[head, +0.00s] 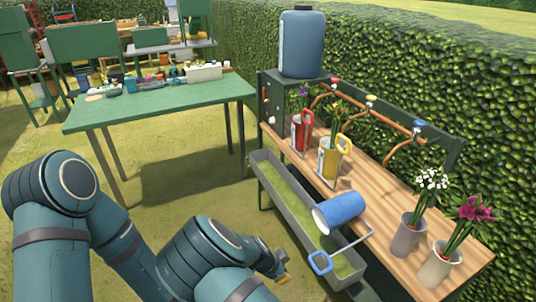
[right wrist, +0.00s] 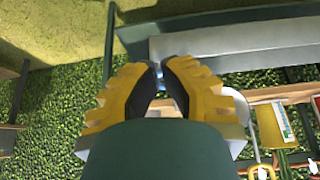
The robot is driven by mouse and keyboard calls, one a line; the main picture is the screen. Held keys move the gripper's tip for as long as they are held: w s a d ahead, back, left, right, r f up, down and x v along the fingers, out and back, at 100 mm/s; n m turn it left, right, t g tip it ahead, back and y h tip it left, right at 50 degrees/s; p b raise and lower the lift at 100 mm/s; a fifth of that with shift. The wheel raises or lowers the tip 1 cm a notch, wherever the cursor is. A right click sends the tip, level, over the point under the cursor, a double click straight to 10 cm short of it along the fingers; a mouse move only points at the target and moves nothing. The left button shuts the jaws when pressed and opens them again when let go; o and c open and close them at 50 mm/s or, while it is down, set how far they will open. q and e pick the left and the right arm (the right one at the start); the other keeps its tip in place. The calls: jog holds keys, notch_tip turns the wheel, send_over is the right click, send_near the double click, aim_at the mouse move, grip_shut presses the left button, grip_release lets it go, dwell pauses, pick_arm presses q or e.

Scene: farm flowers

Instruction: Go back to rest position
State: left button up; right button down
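Two of my teal arm segments fill the lower left of the head view. A small gripper tip (head: 281,268), seemingly my right, shows beside the trough, left of the blue watering can's loop. In the right wrist view my right gripper (right wrist: 159,75) has yellow fingers with black pads. Their tips are close together with a narrow gap; a small bluish patch shows there, and I cannot tell whether anything is held. The blue watering can (head: 340,208) lies tilted at the bench edge over the trough. My left gripper does not show clearly in either view.
The grey trough (head: 283,206) runs along the wooden bench (head: 387,235). A red can (head: 299,132), a yellow can (head: 328,158) and two flower pots (head: 407,236) stand on the bench. A green table (head: 160,105) stands behind; grass lies between. A hedge (head: 440,110) borders the right.

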jog(key=s+d+f+n+g+y, duration=0.1)
jog(key=s+d+f+n+y, duration=0.15)
jog(key=s, duration=0.35)
jog(key=s+d+f+n+g+y, duration=0.2)
jog(key=s+n, duration=0.1)
jog(key=s, duration=0.3)
jog(key=s+a+r+n+t+y, duration=0.1)
jog(key=s+r+n+t+y, duration=0.1)
jog(key=s+r+n+y, duration=0.2)
notch_tip(320, 180, up, 3)
jog(key=shift+s+a+r+n+t+y, duration=0.15)
jog(key=shift+s+n+t+y, duration=0.25)
jog(key=shift+n, duration=0.85)
dwell(0.5)
